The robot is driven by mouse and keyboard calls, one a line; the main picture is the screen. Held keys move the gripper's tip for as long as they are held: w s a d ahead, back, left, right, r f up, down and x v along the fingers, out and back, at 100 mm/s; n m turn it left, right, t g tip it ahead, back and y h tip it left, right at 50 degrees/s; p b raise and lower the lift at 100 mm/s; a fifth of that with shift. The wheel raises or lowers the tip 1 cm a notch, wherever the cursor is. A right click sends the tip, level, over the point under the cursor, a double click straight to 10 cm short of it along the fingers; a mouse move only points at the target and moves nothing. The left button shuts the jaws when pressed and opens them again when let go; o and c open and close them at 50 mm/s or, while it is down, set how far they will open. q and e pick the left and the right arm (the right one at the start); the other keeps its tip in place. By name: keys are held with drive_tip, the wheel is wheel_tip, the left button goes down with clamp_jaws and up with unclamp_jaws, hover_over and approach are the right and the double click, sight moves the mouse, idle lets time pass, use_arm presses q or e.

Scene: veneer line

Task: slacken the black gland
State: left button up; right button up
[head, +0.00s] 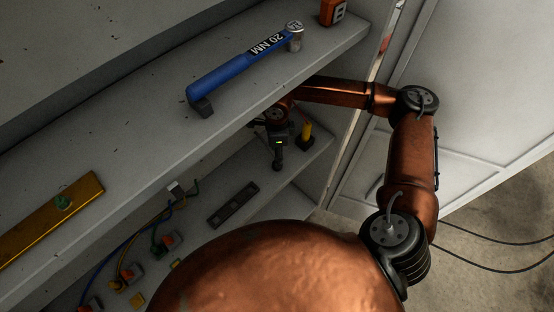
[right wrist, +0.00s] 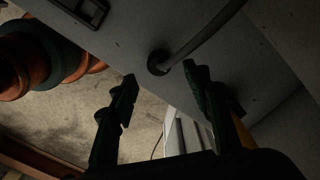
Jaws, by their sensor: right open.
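The black gland (right wrist: 158,62) is a dark round fitting on a grey panel in the right wrist view, with a grey cable running out of it to the upper right. My right gripper (right wrist: 161,78) is open, its two dark fingers apart. In that view the gland appears between and just beyond the fingertips, with no visible contact. In the head view my right gripper (head: 278,158) hangs below the upper shelf's front edge, over the lower shelf, and I cannot make out the gland there. My left gripper is not in view.
A blue 20 NM torque wrench (head: 235,72) and an orange block (head: 333,12) lie on the upper shelf (head: 150,150). A yellow bar (head: 50,220) is at left. The lower shelf holds a black slotted bar (head: 233,205), wired connectors (head: 168,242) and a yellow-handled item (head: 306,133) near my gripper.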

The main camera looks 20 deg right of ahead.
wheel_tip(320, 180, up, 6)
drive_tip(key=shift+r, duration=0.1)
idle(0.4)
